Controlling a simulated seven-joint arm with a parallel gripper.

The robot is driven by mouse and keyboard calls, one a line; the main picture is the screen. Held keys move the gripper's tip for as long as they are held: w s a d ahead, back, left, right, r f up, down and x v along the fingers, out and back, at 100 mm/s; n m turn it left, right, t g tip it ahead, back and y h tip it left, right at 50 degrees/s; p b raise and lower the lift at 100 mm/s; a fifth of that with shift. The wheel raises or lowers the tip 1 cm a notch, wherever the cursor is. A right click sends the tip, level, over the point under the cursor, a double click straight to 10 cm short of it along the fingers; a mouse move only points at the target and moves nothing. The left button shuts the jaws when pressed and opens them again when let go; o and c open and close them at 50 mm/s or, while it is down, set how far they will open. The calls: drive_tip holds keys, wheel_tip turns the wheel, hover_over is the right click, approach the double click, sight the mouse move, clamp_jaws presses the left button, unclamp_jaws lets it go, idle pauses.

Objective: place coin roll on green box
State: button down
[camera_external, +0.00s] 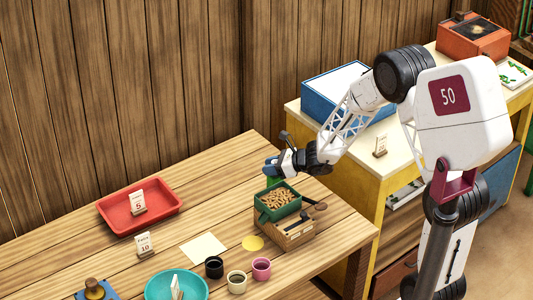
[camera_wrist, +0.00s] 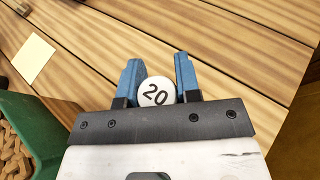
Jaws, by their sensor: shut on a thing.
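My gripper (camera_external: 270,167) is over the far right part of the wooden table, just behind the green box. In the wrist view its two blue fingers (camera_wrist: 157,74) are shut on the coin roll (camera_wrist: 157,92), whose round white end reads 20. The green box (camera_external: 297,208) is filled with small tan pieces and stands on a wooden crate. Its green wall also shows at the lower left of the wrist view (camera_wrist: 33,125), to the side of my gripper. A small green patch shows under my fingers in the external view; I cannot tell what it is.
The wooden crate (camera_external: 290,236) has a scoop-like handle beside the box. A yellow disc (camera_external: 253,243), a cream paper (camera_external: 203,248), several small cups, a teal bowl (camera_external: 160,284) and a red tray (camera_external: 110,213) lie leftward. A yellow cabinet with a blue box (camera_external: 325,95) stands right.

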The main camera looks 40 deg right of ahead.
drive_tip(key=shift+f, duration=0.1)
drive_tip(key=c, duration=0.8)
unclamp_jaws()
drive_tip(key=shift+v, duration=6.05)
drive_tip(key=shift+a+r, duration=0.1)
drive_tip(key=shift+r, duration=0.1)
